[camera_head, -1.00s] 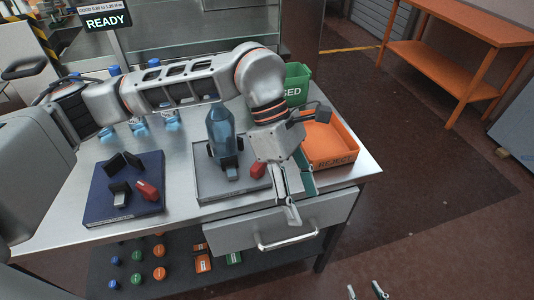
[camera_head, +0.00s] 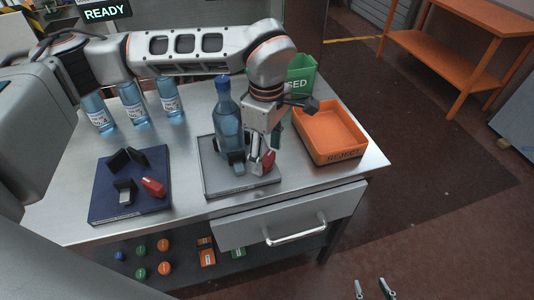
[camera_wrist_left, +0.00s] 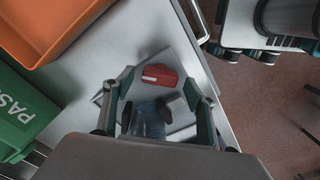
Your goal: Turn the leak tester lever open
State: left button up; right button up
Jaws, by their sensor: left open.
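My left gripper (camera_head: 262,160) is open and points down at this lever. In the left wrist view its fingers lie on either side of the lever; I cannot tell whether they touch it. The wrist partly hides the lever in the head view. My right gripper (camera_head: 373,289) is open and empty at the bottom edge.
A dark blue fixture (camera_head: 105,210) with its own red lever (camera_head: 153,187) stands left. Several blue bottles (camera_head: 132,103) stand behind it. An orange reject bin (camera_head: 330,132) and a green bin (camera_head: 301,75) are to the right. A drawer (camera_head: 290,218) is below.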

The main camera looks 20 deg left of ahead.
pick_arm(q)
jog(key=shift+f, duration=0.55)
jog(key=c, duration=1.1)
